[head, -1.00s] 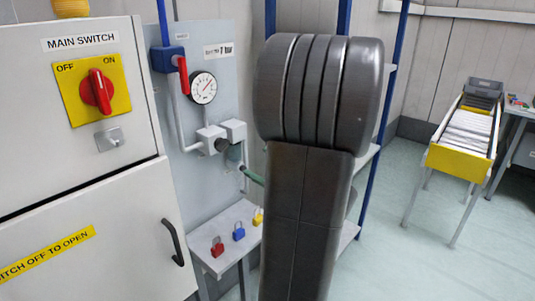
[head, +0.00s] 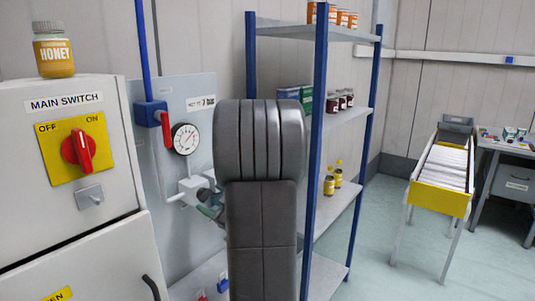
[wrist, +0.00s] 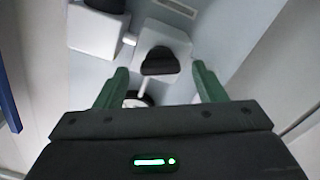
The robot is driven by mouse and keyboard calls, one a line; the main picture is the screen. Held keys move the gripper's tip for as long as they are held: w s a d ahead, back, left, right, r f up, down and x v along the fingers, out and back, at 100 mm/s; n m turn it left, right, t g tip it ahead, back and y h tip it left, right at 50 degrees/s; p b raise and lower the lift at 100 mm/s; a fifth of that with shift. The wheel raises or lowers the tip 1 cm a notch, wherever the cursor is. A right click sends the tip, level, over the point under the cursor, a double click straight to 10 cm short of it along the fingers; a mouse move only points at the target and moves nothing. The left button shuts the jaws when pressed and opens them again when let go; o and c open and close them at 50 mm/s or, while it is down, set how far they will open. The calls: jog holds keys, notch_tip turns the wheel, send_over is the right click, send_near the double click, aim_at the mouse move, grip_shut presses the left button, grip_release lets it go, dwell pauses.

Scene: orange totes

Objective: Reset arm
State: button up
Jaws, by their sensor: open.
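My arm (head: 262,200) stands upright in the middle of the head view and hides most of my gripper there. In the wrist view my gripper (wrist: 155,82) is open, its two green fingers apart with nothing held between them. A white fitting with a black knob (wrist: 160,62) shows beyond and between the fingers. I cannot tell whether the fingers touch anything.
A grey cabinet with a red main switch (head: 78,150) stands at left, a honey jar (head: 53,52) on top. Beside it is a panel with a pressure gauge (head: 185,138). A blue-post shelf (head: 318,150) stands behind my arm.

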jog(key=shift+x, duration=0.9)
jog(key=shift+s+d, duration=0.1)
jog(key=shift+d, duration=0.05)
jog(key=b+v, duration=0.2)
jog(key=v, duration=1.1)
jog(key=p+x, duration=0.2)
jog(key=x, duration=1.1)
jog(key=shift+n, duration=0.5)
jog(key=shift+n+p, duration=0.35)
jog(key=shift+n, duration=0.35)
jog(key=s+d+m+t+h+b, duration=0.2)
jog(key=s+d, duration=0.5)
jog(key=d, duration=0.4)
jog(key=shift+d+f+h+b, duration=0.25)
jog(key=shift+f+h+b, duration=0.15)
jog(key=shift+h+b, duration=0.1)
